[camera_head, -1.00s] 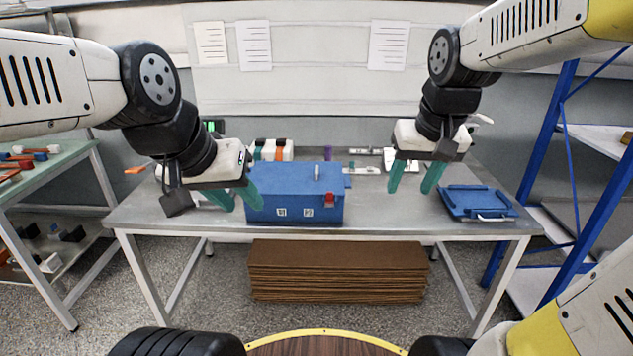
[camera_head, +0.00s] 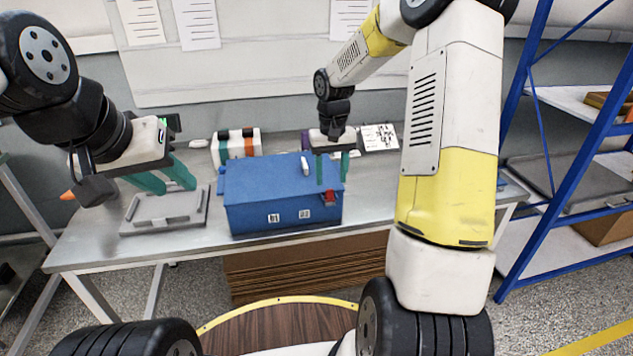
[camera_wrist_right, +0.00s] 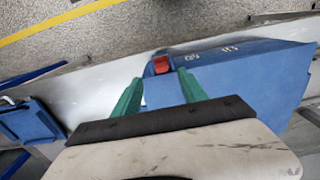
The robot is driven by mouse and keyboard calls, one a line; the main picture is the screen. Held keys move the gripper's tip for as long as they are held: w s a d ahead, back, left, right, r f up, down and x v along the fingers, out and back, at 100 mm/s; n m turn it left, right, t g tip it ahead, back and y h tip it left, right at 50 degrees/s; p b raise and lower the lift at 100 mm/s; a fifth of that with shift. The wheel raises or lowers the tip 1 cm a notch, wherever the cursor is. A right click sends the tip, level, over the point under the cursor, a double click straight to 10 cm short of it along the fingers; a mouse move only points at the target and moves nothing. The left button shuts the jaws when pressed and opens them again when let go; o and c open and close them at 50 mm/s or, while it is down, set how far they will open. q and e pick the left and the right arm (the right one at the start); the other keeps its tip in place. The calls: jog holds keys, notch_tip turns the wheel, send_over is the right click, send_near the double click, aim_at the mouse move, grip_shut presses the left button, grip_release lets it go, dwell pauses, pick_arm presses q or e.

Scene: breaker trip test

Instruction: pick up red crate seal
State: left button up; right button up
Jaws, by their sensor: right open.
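The red crate seal (camera_head: 329,196) is on the right end of the blue crate's front, near its top edge. It also shows in the right wrist view (camera_wrist_right: 161,66), just beyond the space between the fingertips. The blue crate (camera_head: 270,190) is closed and stands on the table. My right gripper (camera_head: 333,182) is open and empty, its green fingers pointing down beside the crate's right end, close to the seal; contact cannot be told. My left gripper (camera_head: 172,187) is open and empty over the table's left part, left of the crate.
A grey flat fixture (camera_head: 165,212) lies on the grey table (camera_head: 205,238) below my left gripper. White and orange units (camera_head: 235,147) stand behind the crate. A blue lid-like tray (camera_wrist_right: 30,122) lies on the table. A blue rack (camera_head: 545,130) stands at right. My right arm hides the table's right part.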

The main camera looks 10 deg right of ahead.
aim_at(329, 189)
jog(key=f, duration=0.4)
jog(key=shift+s+a+f, duration=0.25)
jog(key=shift+s+f, duration=0.05)
jog(key=shift+f, duration=0.1)
grip_shut()
